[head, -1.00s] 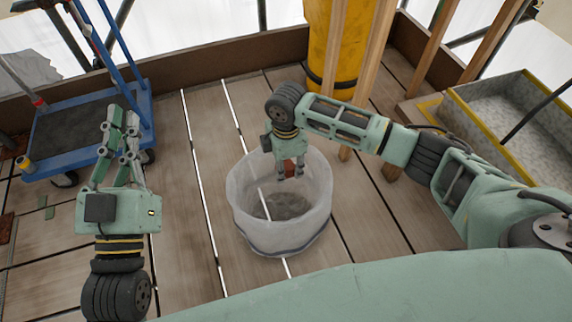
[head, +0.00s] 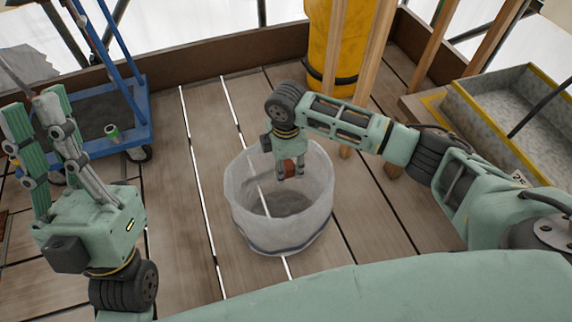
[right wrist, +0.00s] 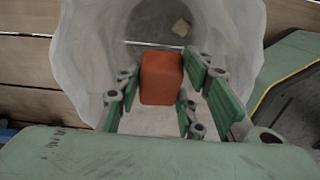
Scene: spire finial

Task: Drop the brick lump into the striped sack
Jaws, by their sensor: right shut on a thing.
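The striped sack (head: 285,232) stands open on the plank floor, pale and thin-walled with a dark stripe low on its side. My right gripper (head: 290,176) points down inside its mouth. In the right wrist view, the right gripper (right wrist: 157,95) is shut on the brick lump (right wrist: 161,77), an orange-red block, with the sack's pale wall (right wrist: 85,60) around it. In the head view the fingers mostly hide the lump. My left gripper (head: 34,105) is raised at the far left, its fingers apart and empty.
A blue cart (head: 140,105) with a small green can (head: 111,132) stands behind the left gripper. A yellow cylinder (head: 335,40) and wooden posts stand behind the sack. A grey trough (head: 500,110) is at the right. Floor left of the sack is clear.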

